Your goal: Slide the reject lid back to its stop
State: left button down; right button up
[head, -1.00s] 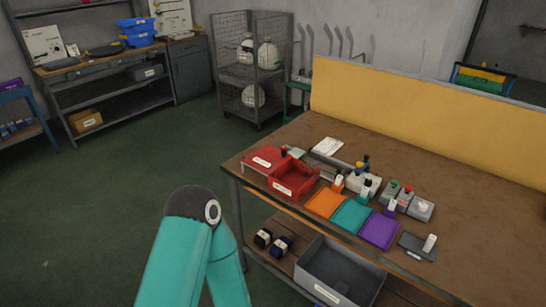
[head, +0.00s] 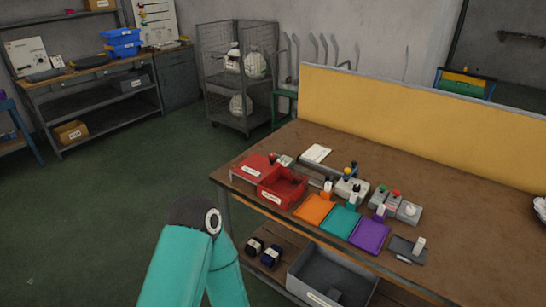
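The red reject box (head: 282,190) stands open at the left end of the workbench, with a white label on its front. A red lid-like panel (head: 250,166) with its own label lies directly left of the opening, and a small dark-and-red knob shows at its back right. I cannot tell whether the panel is at a stop. A teal arm link of mine rises from the bottom of the head view, left of the bench. Neither gripper is in view, and nothing of mine touches the box or panel.
Orange (head: 315,208), teal (head: 341,221) and purple (head: 370,236) trays line the bench front right of the box. Small bottles and grey button boxes (head: 408,211) stand behind them. A grey bin (head: 310,275) sits on the lower shelf. A yellow panel (head: 400,115) closes the bench's back.

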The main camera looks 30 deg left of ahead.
aim_at(255, 168)
jog(key=u, duration=0.45)
jog(key=i, duration=0.2)
jog(key=z, duration=2.8)
jog(key=k, duration=1.85)
jog(key=u, duration=1.6)
jog(key=i, duration=1.05)
jog(key=u, duration=0.1)
